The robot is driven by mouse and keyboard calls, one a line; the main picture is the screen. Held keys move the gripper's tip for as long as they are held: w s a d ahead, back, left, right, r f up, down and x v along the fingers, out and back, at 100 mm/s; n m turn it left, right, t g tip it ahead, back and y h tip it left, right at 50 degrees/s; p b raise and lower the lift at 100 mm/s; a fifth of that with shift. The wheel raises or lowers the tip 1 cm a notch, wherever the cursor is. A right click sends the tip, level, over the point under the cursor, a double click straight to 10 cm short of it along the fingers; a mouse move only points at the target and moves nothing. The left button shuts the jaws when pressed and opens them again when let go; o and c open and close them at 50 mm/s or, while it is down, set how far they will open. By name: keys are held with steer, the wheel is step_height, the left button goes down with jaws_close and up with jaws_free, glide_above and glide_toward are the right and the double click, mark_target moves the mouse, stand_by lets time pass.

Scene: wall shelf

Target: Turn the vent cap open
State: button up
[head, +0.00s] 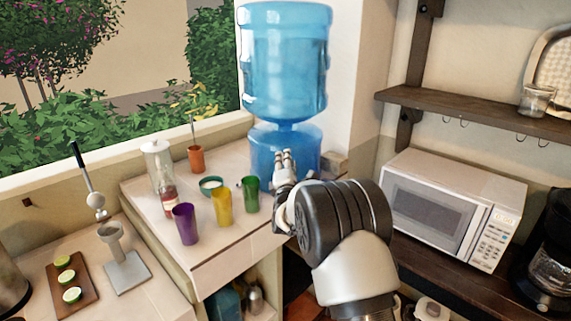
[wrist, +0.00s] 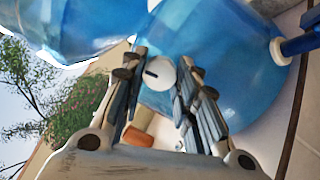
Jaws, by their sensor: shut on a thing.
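The vent cap (wrist: 161,73) is a small white disc with a dark slot, on the side of the blue water dispenser (wrist: 215,55). In the wrist view my gripper (wrist: 162,75) has one finger on each side of the cap and is shut on it. The slot lies close to level in that picture, slightly tilted. In the head view my gripper (head: 285,160) is up against the dispenser's lower blue part (head: 307,143), and hides the cap there. A large blue bottle (head: 285,60) stands upside down on top.
A microwave (head: 430,205) stands to the right below a wooden shelf (head: 470,112). A blue tap (wrist: 300,44) juts from the dispenser.

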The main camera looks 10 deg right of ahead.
steer(key=shift+n, duration=0.5)
steer(key=o, duration=1.1)
steer(key=shift+c, duration=0.2)
steer(key=s+a+f, duration=0.1)
steer(key=s, duration=1.1)
steer(key=shift+a, duration=0.3)
steer(key=shift+f, duration=0.1)
